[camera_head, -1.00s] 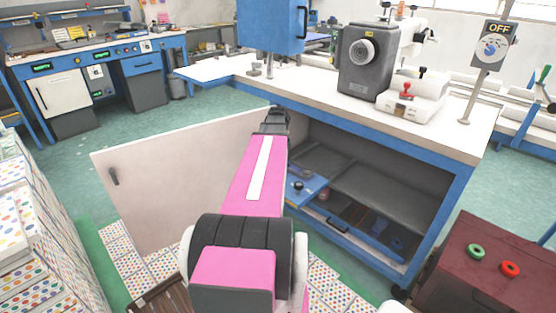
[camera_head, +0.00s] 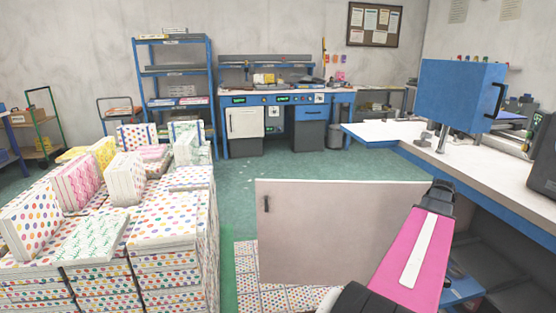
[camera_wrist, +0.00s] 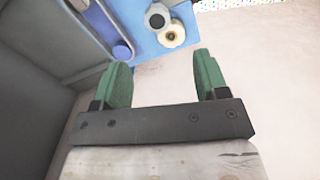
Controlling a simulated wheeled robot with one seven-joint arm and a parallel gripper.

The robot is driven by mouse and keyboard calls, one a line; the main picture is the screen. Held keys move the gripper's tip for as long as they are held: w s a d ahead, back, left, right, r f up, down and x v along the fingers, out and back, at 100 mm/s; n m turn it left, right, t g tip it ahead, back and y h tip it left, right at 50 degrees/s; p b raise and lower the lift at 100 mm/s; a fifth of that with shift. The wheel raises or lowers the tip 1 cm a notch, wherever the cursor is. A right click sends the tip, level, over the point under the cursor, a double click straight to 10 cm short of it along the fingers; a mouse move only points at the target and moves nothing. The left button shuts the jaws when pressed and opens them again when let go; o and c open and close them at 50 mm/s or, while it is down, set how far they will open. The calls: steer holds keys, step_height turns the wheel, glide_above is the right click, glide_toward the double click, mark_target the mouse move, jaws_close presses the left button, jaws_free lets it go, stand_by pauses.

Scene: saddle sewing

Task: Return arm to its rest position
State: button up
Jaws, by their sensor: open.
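My arm, with a pink link and a white stripe, reaches from the bottom of the head view toward the workbench, ending in a dark joint. My gripper's fingers are hidden there. In the wrist view my gripper (camera_wrist: 162,75) shows two green fingers spread wide apart with nothing between them. Beyond the fingers lies a blue surface (camera_wrist: 195,12) with a dark round knob (camera_wrist: 155,16) and a cream round knob (camera_wrist: 171,36). In the head view a blue panel (camera_head: 461,290) shows low beside my arm.
An open pale cabinet door (camera_head: 330,225) stands left of my arm. The white-topped workbench (camera_head: 395,137) with a blue box (camera_head: 455,90) is at right. Stacked dotted boxes (camera_head: 165,228) fill the left. Green floor (camera_head: 238,165) is clear between them and the back bench.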

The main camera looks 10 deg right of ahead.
steer(key=w+a+f+n, duration=0.1)
steer(key=w+a+f, duration=0.2)
steer(key=a, duration=1)
steer(key=w+a+f, duration=0.2)
steer(key=w+a, duration=0.1)
steer(key=a, duration=1.1)
steer(key=w+a+f+n, duration=0.1)
steer(key=w+a+f, duration=0.15)
steer(key=a, duration=1.05)
steer(key=s+a+f, duration=0.1)
steer(key=s+a, duration=0.1)
steer(key=a, duration=0.5)
steer(key=s+a+f, duration=0.1)
steer(key=a, duration=0.5)
steer(key=shift+s+a, duration=0.35)
steer(key=shift+s, duration=0.05)
